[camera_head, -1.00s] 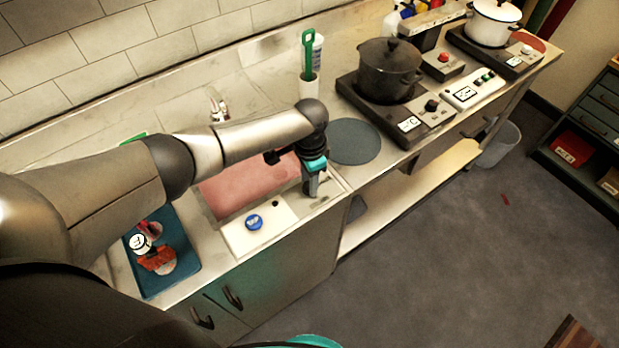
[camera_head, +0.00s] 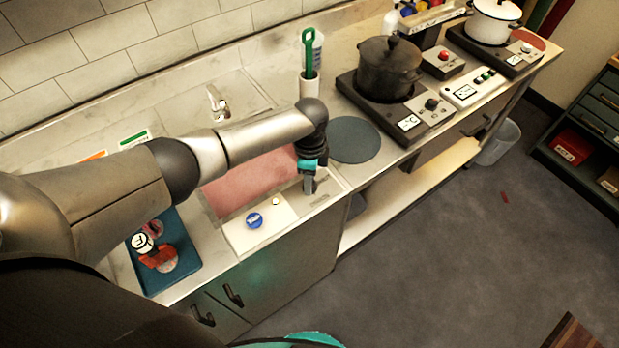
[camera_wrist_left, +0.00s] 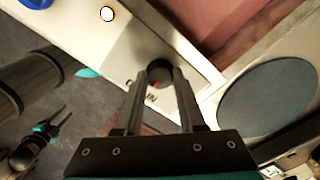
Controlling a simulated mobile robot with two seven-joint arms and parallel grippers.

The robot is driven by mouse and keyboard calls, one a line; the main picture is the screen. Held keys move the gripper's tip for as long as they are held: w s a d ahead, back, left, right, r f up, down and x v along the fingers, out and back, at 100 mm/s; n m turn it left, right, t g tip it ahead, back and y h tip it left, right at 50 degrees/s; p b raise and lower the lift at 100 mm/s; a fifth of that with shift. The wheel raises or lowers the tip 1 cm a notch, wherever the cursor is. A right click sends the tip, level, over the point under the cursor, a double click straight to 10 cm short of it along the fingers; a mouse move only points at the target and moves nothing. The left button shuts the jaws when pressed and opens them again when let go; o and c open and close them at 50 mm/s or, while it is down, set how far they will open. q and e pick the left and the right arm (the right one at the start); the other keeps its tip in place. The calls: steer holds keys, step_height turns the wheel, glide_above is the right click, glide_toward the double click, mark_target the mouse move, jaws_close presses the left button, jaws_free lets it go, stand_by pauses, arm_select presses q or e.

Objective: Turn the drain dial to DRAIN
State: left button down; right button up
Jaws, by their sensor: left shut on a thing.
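The drain dial (camera_wrist_left: 160,72) is a small black knob with a red pointer mark, on the pale panel (camera_head: 238,238) at the sink's front edge. In the left wrist view the red mark points down-left towards partly hidden dark lettering. My left gripper (camera_head: 309,187) is shut on the dial, with one finger (camera_wrist_left: 140,82) on each side of it. The gripper hides the dial in the head view. A small round lamp (camera_head: 276,201) on the panel glows whitish, also in the left wrist view (camera_wrist_left: 107,14). My right gripper (camera_wrist_left: 60,125) hangs empty over the floor, fingers apart.
A blue round button (camera_head: 254,220) sits on the panel. The reddish sink basin (camera_head: 250,180) lies behind it. A blue tray (camera_head: 180,278) with items is left, a dark round mat (camera_head: 354,140) right. Burners with a dark pot (camera_head: 388,68) stand further right.

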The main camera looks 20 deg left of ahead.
arm_select(q)
steer(key=shift+d, duration=0.1)
stand_by(0.3)
steer(key=c, duration=0.5)
jaws_free()
steer(key=shift+r, duration=0.1)
step_height(320, 180, up, 15)
steer(key=p, duration=0.1)
stand_by(0.4)
